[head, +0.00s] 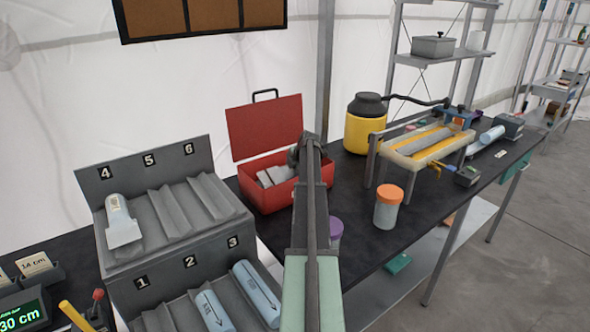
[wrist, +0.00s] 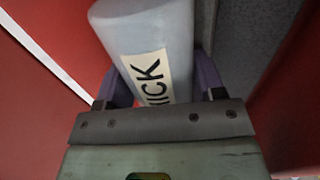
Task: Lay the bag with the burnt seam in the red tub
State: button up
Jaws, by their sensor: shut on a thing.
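My gripper (wrist: 163,84) is shut on a pale grey-blue bag (wrist: 145,25) in the wrist view, with a finger on each side. The bag has a cream label with black letters ending in "ICK", partly hidden by the gripper. No burnt seam shows on its visible side. Red surfaces lie on both sides of the bag. In the head view, an open red box (head: 285,196), the only red tub-like container visible, stands on the dark bench with its lid (head: 264,128) raised and pale items inside. My arm covers its right part, hiding the bag and fingers. Whether the bag touches the box is unclear.
A grey numbered rack (head: 150,262) at left holds a pale bag (head: 121,222) in slot 4 and blue bags (head: 213,311) (head: 257,294) in slots 2 and 3. An orange-lidded jar (head: 388,208) and a yellow container (head: 364,135) stand right of the box.

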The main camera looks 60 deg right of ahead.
jog(key=o, duration=1)
jog(key=shift+s+a+f, duration=0.3)
jog(key=shift+a+f, duration=0.05)
jog(key=shift+s+r+p, duration=0.1)
jog(key=shift+r+p, duration=0.45)
jog(key=shift+p, duration=0.25)
jog(key=shift+o, duration=1)
jog(key=p+v, duration=0.9)
jog(key=v, duration=0.1)
jog(key=shift+d+r, duration=0.2)
jog(key=shift+r, duration=0.05)
jog(key=shift+d+f, duration=0.1)
jog(key=shift+f, duration=0.05)
jog(key=shift+w, duration=0.25)
